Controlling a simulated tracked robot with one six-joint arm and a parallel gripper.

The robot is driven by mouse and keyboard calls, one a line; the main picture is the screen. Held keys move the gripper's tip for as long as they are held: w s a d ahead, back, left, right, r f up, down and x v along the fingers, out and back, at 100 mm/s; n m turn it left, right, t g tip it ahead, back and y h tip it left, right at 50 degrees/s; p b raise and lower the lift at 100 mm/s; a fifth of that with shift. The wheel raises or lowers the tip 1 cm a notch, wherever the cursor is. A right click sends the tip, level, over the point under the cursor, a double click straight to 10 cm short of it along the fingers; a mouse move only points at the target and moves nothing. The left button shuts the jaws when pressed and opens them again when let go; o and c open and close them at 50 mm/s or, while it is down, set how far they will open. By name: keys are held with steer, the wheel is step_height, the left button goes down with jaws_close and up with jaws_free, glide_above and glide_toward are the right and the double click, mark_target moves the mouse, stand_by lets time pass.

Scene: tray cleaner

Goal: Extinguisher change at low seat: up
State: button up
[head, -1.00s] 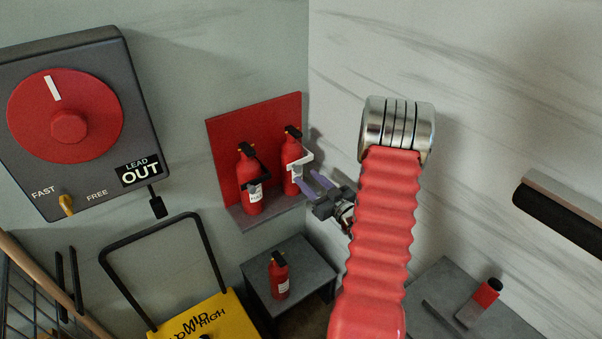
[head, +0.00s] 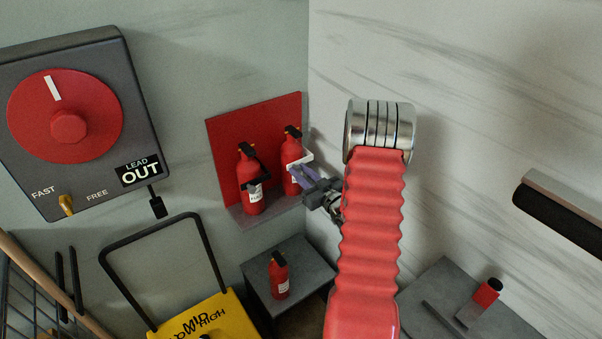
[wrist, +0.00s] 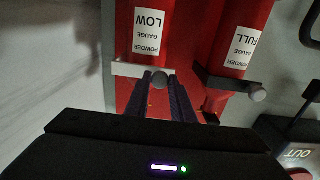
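Two red extinguishers stand on a wall bracket with a red back plate (head: 228,170). The right one (head: 291,153) is labelled LOW in the wrist view (wrist: 149,45); the left one (head: 248,172) is labelled FULL there (wrist: 240,40). My gripper (head: 303,172) is at the LOW extinguisher's strap. In the wrist view its two purple fingers (wrist: 160,85) are apart, with the grey knob (wrist: 158,80) between their tips; contact is unclear. A third extinguisher (head: 280,276) stands on a low grey stand (head: 310,262).
A grey box with a red dial (head: 95,90) is on the left wall. A yellow cart with a black handle (head: 215,310) stands below. A grey surface (head: 445,285) with a red, black-topped cylinder (head: 487,292) is at lower right. A dark bar (head: 555,215) juts from the right wall.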

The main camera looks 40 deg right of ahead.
jaws_close()
steer(key=shift+w+a, duration=0.1)
steer(key=shift+a, duration=0.05)
